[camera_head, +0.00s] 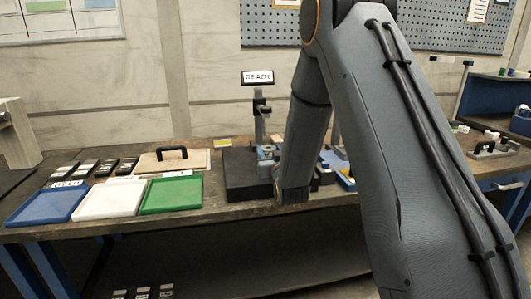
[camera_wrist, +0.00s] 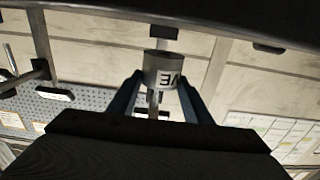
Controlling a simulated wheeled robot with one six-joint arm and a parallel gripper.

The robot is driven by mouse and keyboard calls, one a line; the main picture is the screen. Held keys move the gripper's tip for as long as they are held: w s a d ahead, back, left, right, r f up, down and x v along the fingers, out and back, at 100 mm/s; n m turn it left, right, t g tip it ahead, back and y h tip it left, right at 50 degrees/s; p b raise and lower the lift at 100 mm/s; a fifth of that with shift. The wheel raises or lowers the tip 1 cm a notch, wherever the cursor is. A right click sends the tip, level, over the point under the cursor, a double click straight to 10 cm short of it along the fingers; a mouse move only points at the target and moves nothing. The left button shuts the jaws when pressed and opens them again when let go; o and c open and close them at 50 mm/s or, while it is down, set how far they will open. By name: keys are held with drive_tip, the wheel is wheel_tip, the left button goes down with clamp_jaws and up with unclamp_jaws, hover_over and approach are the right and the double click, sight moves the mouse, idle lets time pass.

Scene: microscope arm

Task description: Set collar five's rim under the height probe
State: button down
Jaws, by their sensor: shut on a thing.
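A small grey round part (camera_head: 266,153) shows low at the stand. My arm hides my fingertips there. I cannot tell whether the collar's rim is under the probe tip or touches anything.
Blue (camera_head: 48,205), white (camera_head: 110,198) and green (camera_head: 172,194) trays lie at the bench's left front. A wooden board with a black handle (camera_head: 172,153) lies behind them, with several dark labelled blocks to its left. A blue-edged tray (camera_head: 345,180) is partly hidden behind my arm.

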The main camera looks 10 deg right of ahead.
sight(267, 146)
drive_tip(key=w, duration=0.6)
drive_tip(key=shift+w+r+p, duration=0.1)
drive_tip(key=shift+p, duration=0.25)
drive_tip(key=shift+f+p, duration=0.45)
drive_tip(key=shift+f, duration=1.3)
drive_tip(key=c, duration=0.9)
unclamp_jaws()
drive_tip(key=shift+f, duration=0.25)
drive_tip(key=shift+r, duration=0.2)
drive_tip(key=s+b, duration=0.1)
drive_tip(key=s, duration=1.1)
drive_tip(key=shift+b, duration=0.3)
drive_tip(key=shift+a, duration=0.1)
